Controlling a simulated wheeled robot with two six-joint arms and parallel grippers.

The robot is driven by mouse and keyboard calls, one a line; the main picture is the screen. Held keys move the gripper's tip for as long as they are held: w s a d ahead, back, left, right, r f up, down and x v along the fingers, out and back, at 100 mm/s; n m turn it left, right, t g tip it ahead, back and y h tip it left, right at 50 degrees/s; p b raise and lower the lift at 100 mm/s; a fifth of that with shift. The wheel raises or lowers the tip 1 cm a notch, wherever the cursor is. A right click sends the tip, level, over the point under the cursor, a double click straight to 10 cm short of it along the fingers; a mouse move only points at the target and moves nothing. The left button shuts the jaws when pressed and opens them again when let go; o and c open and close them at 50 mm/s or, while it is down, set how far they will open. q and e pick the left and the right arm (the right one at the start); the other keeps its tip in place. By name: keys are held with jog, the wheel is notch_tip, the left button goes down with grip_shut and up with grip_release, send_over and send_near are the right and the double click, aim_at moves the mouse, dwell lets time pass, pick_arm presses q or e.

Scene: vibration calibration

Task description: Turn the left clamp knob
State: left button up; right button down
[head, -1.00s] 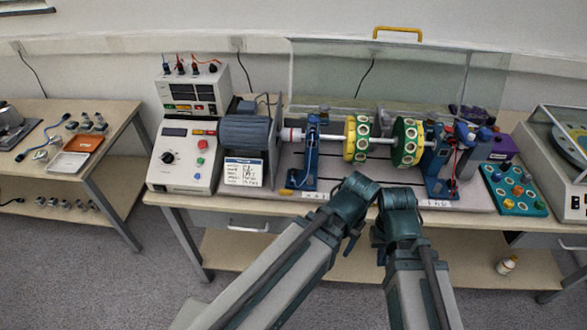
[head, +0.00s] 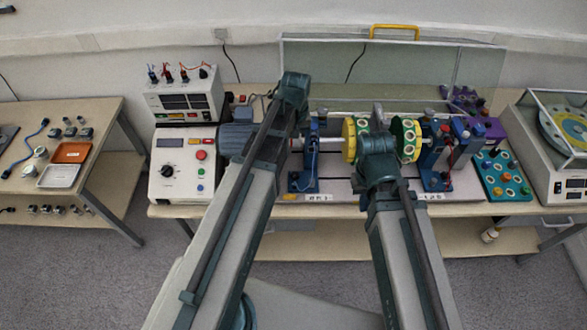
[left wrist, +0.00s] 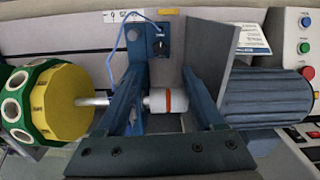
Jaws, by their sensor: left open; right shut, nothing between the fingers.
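The left blue bearing stand (head: 303,178) holds the left part of the rotor shaft, beside the motor. My right gripper (head: 378,116) is shut and empty between the discs.
A yellow disc (head: 348,141) and a green disc (head: 404,125) sit on the shaft. The grey motor (left wrist: 268,95) is close to my left gripper. A clear cover with a yellow handle (head: 394,31) stands raised behind. A control box (head: 181,180) is at left.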

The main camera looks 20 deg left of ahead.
aim_at(295, 175)
pick_arm(q)
notch_tip(295, 175, down, 16)
jog(key=b, duration=1.5)
jog(key=shift+r, duration=0.25)
grip_shut()
